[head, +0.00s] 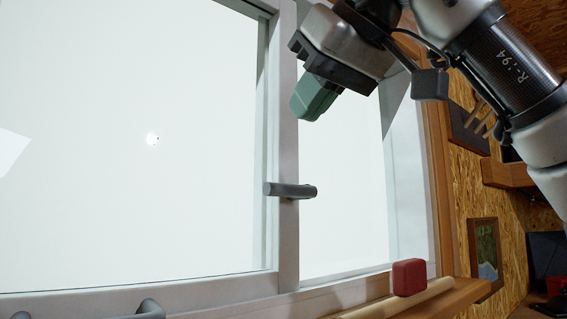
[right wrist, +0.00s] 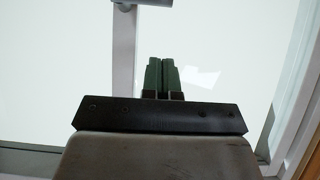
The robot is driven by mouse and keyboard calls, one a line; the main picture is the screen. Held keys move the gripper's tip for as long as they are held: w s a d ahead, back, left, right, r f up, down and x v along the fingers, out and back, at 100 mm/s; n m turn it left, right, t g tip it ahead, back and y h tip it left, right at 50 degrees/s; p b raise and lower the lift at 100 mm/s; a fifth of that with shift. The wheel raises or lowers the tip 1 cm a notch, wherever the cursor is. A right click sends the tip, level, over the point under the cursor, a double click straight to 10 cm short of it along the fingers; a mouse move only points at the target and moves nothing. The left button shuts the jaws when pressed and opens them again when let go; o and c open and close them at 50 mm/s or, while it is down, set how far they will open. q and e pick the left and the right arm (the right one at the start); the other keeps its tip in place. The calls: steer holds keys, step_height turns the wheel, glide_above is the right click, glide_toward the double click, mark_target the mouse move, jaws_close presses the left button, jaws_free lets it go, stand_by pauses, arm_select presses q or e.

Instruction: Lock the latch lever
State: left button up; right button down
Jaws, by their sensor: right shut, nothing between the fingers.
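The latch lever (head: 290,190) is a short grey bar on the white upright post of the window, lying roughly level in the head view. A grey bar end, seemingly the lever, also shows at the top of the right wrist view (right wrist: 145,2). My right gripper (head: 306,108) has green fingers, shut and empty. It is above the lever in the head view, clear of it and in front of the window post. In the right wrist view the green fingers (right wrist: 161,75) are side by side. My left gripper is not in view.
The white window frame (head: 286,240) holds large bright panes. A grey handle (head: 150,307) is at the bottom left. A red block (head: 409,277) and a pale wooden rod (head: 405,302) are by the sill. A small picture (head: 486,255) hangs on the chipboard wall at right.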

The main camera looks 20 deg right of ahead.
mark_target(283, 192)
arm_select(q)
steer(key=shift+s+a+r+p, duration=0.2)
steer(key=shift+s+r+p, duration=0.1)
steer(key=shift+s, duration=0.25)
arm_select(e)
steer(key=w+f, duration=0.1)
steer(key=f, duration=0.1)
steer(key=w+a+f, duration=0.1)
steer(key=w+f, duration=0.2)
steer(key=f, duration=0.1)
steer(key=shift+w+a+f, duration=0.15)
steer(key=shift+w+f, duration=0.05)
steer(key=shift+f, duration=0.15)
steer(key=shift+a, duration=0.1)
